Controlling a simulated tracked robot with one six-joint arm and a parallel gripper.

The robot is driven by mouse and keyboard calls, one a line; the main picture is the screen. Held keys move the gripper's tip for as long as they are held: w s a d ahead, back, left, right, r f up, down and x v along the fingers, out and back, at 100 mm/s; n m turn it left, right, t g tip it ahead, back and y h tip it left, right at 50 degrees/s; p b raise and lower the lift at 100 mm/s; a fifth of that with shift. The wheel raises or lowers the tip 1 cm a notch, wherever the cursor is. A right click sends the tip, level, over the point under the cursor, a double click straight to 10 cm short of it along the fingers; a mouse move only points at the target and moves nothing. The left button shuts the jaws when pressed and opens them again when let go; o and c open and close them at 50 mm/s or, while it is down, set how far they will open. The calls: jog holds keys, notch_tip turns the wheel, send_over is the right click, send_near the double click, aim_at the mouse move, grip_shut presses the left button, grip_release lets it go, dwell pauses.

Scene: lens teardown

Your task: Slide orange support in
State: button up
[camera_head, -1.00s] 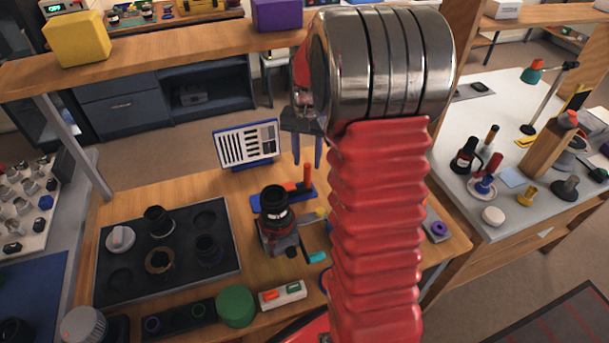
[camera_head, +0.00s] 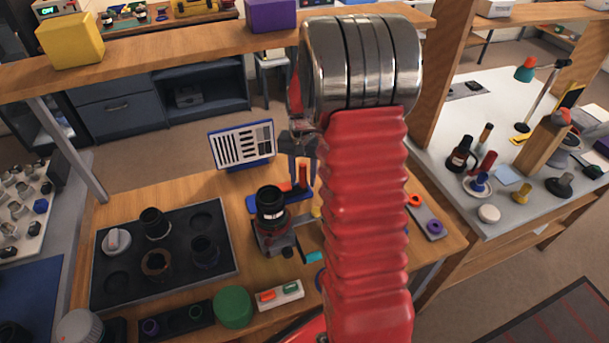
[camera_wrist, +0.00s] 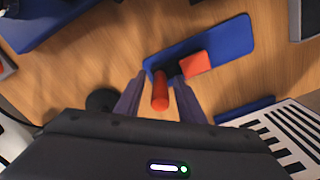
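A blue plate (camera_wrist: 225,45) lies on the wooden bench, with an orange block (camera_wrist: 194,63) on it and a red-orange upright post (camera_wrist: 160,92) at its near end. In the head view the post (camera_head: 303,174) stands just right of a black lens (camera_head: 270,203) on a grey holder (camera_head: 272,238). My gripper (camera_wrist: 158,98) is open, pointing down, with one finger on each side of the post in the wrist view. I cannot tell whether either finger touches it. In the head view my gripper (camera_head: 301,180) is partly hidden by my arm.
A striped chart panel (camera_head: 243,146) stands behind the plate. A black tray (camera_head: 125,280) with round parts lies left. A grey strip with rings (camera_head: 427,219) lies right.

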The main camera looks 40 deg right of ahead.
jog(key=shift+c, duration=0.5)
grip_shut()
